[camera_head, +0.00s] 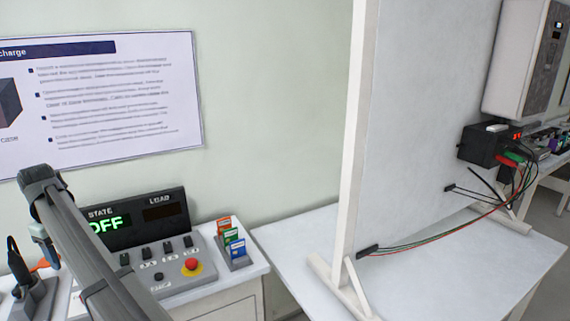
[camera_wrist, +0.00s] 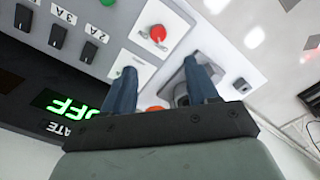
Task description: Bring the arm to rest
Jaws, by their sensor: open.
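My gripper (camera_wrist: 162,84) shows in the wrist view with its two blue fingers apart and nothing between them. In the head view my grey arm (camera_head: 85,245) reaches up from the bottom left across the control console (camera_head: 172,291). The gripper end is at the far left there, mostly hidden behind the arm. The console display (camera_head: 110,224) reads OFF in green. In the wrist view a grey holder (camera_wrist: 238,86) and an orange-red part (camera_wrist: 155,108) lie beyond the fingers. I cannot tell whether the fingers touch anything.
A red button (camera_head: 192,264) on yellow and several switches sit on the console. A rack of coloured cards (camera_head: 237,262) stands at its right. A white upright panel (camera_head: 425,130) stands on the right table (camera_head: 460,270), with cables running to a black box (camera_head: 490,146).

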